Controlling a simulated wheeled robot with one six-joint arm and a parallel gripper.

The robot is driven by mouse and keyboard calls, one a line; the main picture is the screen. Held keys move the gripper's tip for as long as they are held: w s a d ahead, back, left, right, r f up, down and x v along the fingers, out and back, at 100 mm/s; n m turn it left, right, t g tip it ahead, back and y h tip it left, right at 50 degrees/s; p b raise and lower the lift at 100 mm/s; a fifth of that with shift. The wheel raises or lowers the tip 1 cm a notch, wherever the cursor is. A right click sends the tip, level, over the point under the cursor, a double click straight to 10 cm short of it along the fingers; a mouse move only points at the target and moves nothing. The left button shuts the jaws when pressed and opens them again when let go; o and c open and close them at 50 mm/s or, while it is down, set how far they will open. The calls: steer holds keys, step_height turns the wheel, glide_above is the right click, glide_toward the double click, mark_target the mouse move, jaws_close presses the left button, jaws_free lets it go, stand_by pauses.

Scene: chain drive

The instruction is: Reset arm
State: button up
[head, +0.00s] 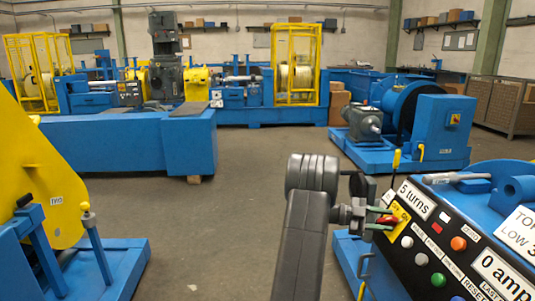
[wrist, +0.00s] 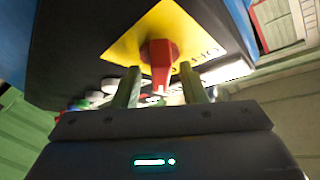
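My gripper (head: 379,218) is at the left edge of the black control panel (head: 438,262) in the head view. In the wrist view its two green fingers (wrist: 160,90) stand apart, one on each side of a red switch handle (wrist: 161,62), with gaps visible on both sides. The handle sits on a yellow plate (wrist: 150,35), which also shows beside my gripper in the head view (head: 401,217). The fingers hold nothing. The fingertips' depth relative to the handle is hard to tell.
The panel carries green, white and orange buttons, a red switch and a "5 turns" display (head: 416,200). A blue machine with a grey motor (head: 362,125) stands behind. A yellow guarded machine (head: 35,180) is at left. The floor between (head: 235,220) is clear.

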steer(key=shift+a+n+t+h, duration=0.25)
steer(key=shift+n+t+h, duration=0.2)
steer(key=shift+n, duration=0.65)
steer(key=n+t+h, duration=0.1)
steer(key=n+t, duration=0.2)
steer(key=n, duration=0.2)
steer(key=shift+t+p, duration=0.35)
